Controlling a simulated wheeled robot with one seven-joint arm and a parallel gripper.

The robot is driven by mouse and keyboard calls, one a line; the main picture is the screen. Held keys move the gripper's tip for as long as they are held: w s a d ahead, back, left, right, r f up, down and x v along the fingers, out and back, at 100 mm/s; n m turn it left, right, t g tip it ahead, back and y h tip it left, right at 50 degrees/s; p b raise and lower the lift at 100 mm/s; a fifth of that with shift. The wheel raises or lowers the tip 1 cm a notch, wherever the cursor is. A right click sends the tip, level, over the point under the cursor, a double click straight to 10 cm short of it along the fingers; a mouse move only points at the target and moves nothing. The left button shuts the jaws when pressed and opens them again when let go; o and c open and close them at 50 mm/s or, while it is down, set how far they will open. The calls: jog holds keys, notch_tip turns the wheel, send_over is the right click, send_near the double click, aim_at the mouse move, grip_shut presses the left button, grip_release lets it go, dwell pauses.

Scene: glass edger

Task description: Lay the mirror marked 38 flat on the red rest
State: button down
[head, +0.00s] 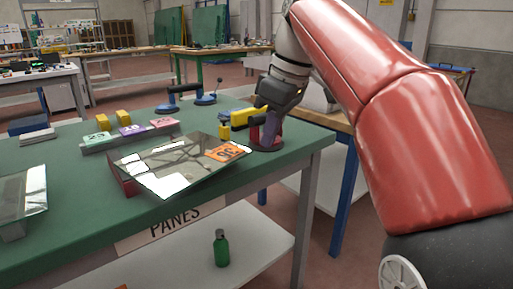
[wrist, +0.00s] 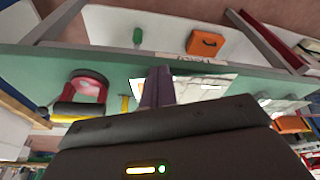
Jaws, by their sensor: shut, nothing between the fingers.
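The mirror (head: 165,168) with an orange label (head: 228,152), whose number looks like 38, is on the green table. The red rest (head: 124,180) shows beneath the mirror's left edge; the rest of it is hidden. I cannot tell whether the mirror is fully flat or slightly tilted. My gripper (head: 270,130) is shut and empty above the table, beyond and to the right of the mirror. In the wrist view, its dark purple fingers (wrist: 157,88) are together, with part of the mirror (wrist: 205,88) seen behind them to the right.
A red-based tool with a yellow and black handle (wrist: 85,95) stands by my gripper. Another pane (head: 35,190) lies at the left. A green bottle (head: 221,248) stands on the lower shelf.

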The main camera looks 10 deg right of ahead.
aim_at(214, 157)
jog(key=w+a+f+b, duration=0.2)
jog(key=w+a+f, duration=0.3)
jog(key=f, duration=0.3)
jog(key=shift+a+f+n, duration=0.15)
jog(key=shift+n, duration=0.25)
jog(key=w+a+p, duration=0.1)
jog(key=a, duration=0.1)
jog(key=w+a+p, duration=0.2)
jog(key=a, duration=0.1)
jog(key=shift+w+a, duration=0.15)
jog(key=shift+a, duration=0.2)
